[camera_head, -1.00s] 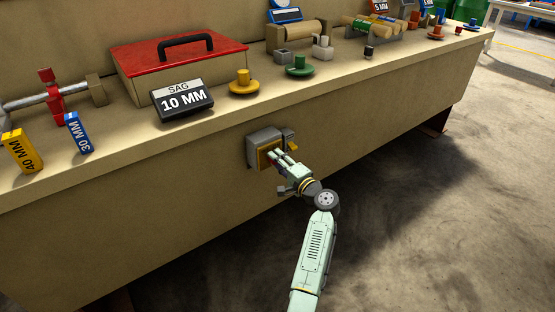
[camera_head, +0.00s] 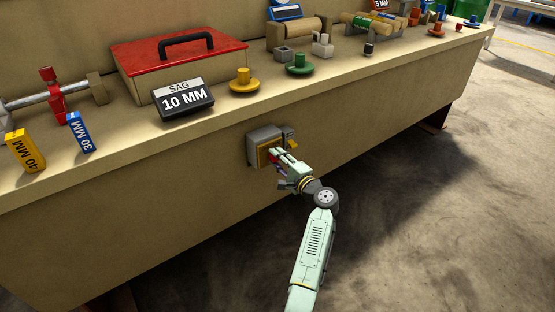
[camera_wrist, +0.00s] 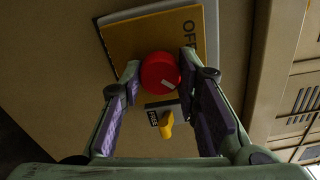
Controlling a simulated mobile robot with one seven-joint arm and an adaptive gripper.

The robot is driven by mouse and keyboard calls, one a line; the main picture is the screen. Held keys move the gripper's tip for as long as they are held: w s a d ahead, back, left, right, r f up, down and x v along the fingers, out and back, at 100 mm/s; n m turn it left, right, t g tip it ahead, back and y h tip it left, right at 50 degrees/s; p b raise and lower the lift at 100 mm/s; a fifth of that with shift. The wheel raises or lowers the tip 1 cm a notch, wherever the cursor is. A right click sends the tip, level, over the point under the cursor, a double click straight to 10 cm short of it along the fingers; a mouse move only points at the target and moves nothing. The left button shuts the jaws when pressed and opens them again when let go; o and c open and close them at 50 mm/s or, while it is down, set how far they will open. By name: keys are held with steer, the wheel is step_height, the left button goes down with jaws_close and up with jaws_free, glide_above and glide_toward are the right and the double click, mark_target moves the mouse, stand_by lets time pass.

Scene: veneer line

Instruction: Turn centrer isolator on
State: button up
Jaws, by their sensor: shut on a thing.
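The isolator is a grey box (camera_head: 255,146) on the bench's front panel, with a yellow plate (camera_wrist: 150,38) marked "OFF" near one edge. Its round red knob (camera_wrist: 160,73) has a white mark on its lower right. My gripper (camera_wrist: 160,68) is shut on the red knob, one finger on each side of it. In the head view my gripper (camera_head: 275,157) reaches the front of the box and mostly hides the knob. The rest of the plate's lettering is not readable.
A small yellow lever (camera_wrist: 166,124) on a grey switch sits beside the isolator; it also shows in the head view (camera_head: 293,145). The bench top above holds a "SAG 10 MM" sign (camera_head: 183,98) and a red-lidded box (camera_head: 180,60). The floor at right is clear.

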steer(key=o, duration=1.2)
steer(key=shift+s, duration=0.1)
steer(key=v, duration=1.2)
